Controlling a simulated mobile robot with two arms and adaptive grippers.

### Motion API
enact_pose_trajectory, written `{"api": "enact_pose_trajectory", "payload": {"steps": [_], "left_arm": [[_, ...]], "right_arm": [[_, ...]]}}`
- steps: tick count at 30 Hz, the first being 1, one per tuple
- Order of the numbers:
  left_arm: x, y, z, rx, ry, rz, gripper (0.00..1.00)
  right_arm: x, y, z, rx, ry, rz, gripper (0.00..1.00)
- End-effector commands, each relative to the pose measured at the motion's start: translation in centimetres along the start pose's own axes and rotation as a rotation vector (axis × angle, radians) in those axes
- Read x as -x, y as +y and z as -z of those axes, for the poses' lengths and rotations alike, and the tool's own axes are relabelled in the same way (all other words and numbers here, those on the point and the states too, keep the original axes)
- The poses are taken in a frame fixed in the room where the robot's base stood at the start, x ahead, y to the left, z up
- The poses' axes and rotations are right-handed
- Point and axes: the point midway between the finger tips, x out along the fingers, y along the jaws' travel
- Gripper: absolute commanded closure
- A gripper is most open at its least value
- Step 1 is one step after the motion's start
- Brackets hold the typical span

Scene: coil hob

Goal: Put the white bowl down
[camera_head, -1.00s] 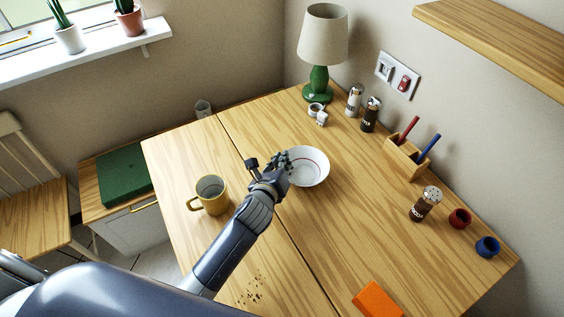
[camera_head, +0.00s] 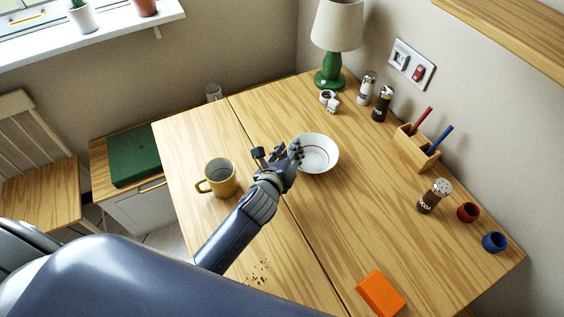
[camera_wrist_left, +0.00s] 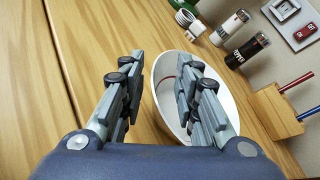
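The white bowl (camera_head: 322,155), with a thin red line inside, sits upright on the wooden table and appears to rest on its top. It also shows in the left wrist view (camera_wrist_left: 234,118), partly hidden behind one finger. My left gripper (camera_head: 278,154) is at the bowl's left side. In the left wrist view its fingers (camera_wrist_left: 158,90) are spread apart, with the bowl's near rim between them and one finger over the bowl. Nothing is clamped between them. My right gripper is not in view.
A yellow mug (camera_head: 222,182) stands left of my left arm. A green lamp (camera_head: 328,78), two shakers (camera_head: 382,104), a pen holder (camera_head: 416,146), a cocoa shaker (camera_head: 432,197) and small red and blue pots line the right. An orange block (camera_head: 380,293) lies in front. The table (camera_head: 350,215) right of the arm is clear.

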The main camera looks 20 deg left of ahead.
Motion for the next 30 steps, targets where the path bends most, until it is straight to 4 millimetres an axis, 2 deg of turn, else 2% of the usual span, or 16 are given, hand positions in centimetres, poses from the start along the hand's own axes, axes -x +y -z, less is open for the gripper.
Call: {"api": "enact_pose_trajectory", "payload": {"steps": [9,15,20,30], "left_arm": [[6.5,0.0,0.1,0.001,0.002,0.0,0.7],[9.2,0.0,0.0,0.001,0.001,0.0,0.7],[10.0,0.0,0.0,0.002,0.0,0.001,0.7],[10.0,0.0,-0.1,0.002,-0.001,0.001,0.7]], "right_arm": [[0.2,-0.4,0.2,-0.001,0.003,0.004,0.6],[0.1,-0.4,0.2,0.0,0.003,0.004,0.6],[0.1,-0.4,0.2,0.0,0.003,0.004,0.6],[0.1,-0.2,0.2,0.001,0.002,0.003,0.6]]}}
